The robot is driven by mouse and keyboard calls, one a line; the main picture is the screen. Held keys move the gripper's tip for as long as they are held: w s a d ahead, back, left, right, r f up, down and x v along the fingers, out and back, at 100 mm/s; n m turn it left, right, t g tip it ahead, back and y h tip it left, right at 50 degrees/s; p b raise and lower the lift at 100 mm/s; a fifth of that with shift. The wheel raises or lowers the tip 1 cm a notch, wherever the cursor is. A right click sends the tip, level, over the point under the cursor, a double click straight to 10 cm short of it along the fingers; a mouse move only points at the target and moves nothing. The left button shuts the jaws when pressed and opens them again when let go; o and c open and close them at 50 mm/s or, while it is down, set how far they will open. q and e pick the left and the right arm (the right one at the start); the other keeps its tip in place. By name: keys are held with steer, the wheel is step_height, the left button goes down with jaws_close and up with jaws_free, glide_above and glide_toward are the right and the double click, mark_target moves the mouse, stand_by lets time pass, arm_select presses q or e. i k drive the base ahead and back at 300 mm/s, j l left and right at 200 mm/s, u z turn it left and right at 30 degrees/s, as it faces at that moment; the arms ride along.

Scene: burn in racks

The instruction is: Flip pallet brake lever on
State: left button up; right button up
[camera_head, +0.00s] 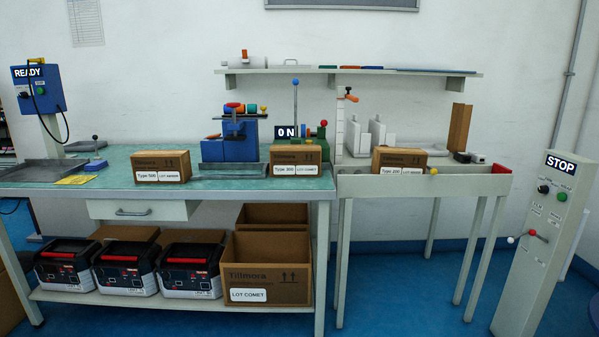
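No lever in view has a readable "pallet brake" label, so I cannot tell for sure which one it is. A grey control post (545,240) at the right has a STOP display, a black knob, a green button and a lever (533,234) with a red hub and a pale ball at its left end. The small labels around this lever are too blurred to read. An upright lever with a blue ball (295,83) stands behind the "0 N" display (287,132). A short dark-knobbed lever (95,138) stands on a blue base on the bench. Neither gripper shows.
A green-topped bench (115,182) holds cardboard boxes and a blue fixture (230,145). A pale side table (470,180) adjoins it. Three black-and-grey units (125,268) and a carton (268,270) sit on the lower shelf. Blue floor is clear between side table and post.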

mark_target(532, 232)
steer(key=z, duration=1.25)
